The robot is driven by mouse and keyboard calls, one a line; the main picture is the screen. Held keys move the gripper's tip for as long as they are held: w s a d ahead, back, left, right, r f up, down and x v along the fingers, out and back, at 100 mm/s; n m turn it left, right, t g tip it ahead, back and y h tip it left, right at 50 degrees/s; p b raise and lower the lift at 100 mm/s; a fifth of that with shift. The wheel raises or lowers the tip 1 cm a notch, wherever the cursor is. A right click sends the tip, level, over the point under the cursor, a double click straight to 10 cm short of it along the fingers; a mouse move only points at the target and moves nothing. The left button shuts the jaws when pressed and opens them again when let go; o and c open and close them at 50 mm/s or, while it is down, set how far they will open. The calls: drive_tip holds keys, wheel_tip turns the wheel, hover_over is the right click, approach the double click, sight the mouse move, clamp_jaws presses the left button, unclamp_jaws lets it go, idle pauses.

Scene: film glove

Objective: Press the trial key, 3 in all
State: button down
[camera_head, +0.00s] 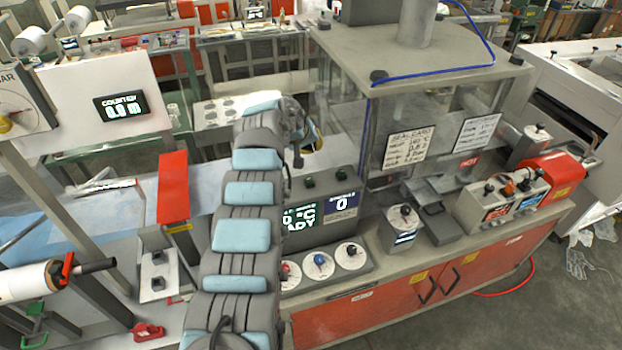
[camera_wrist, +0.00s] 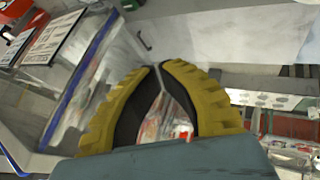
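No key is legible as the trial key. A grey box with a dark-topped button (camera_head: 404,212) stands on the bench front; its label is too small to read. My gripper (camera_head: 315,137) is raised behind the console, left of the clear-walled machine, touching nothing visible. In the wrist view, the yellow fingers with black pads (camera_wrist: 158,67) come together at their tips, with nothing seen between them.
A plate with several round knobs (camera_head: 321,263) sits below the console. The clear-walled machine (camera_head: 415,58) rises behind the bench. A control box (camera_head: 502,200) and red unit (camera_head: 553,173) stand at right. A red upright plate (camera_head: 173,187) is left of my arm.

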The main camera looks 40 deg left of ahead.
sight(309, 180)
drive_tip(key=shift+f, duration=0.15)
drive_tip(key=shift+f+b, duration=2.3)
drive_tip(key=shift+f, duration=1.95)
drive_tip(key=c, duration=1.8)
unclamp_jaws()
drive_tip(key=shift+f, duration=0.1)
clamp_jaws()
drive_tip(key=shift+f+b, duration=0.35)
drive_tip(key=shift+b, duration=0.05)
drive_tip(key=shift+f+b, duration=0.4)
drive_tip(key=shift+f, duration=0.1)
drive_tip(key=shift+r, duration=0.1)
drive_tip(key=shift+r+p, duration=0.55)
drive_tip(key=shift+r, duration=0.3)
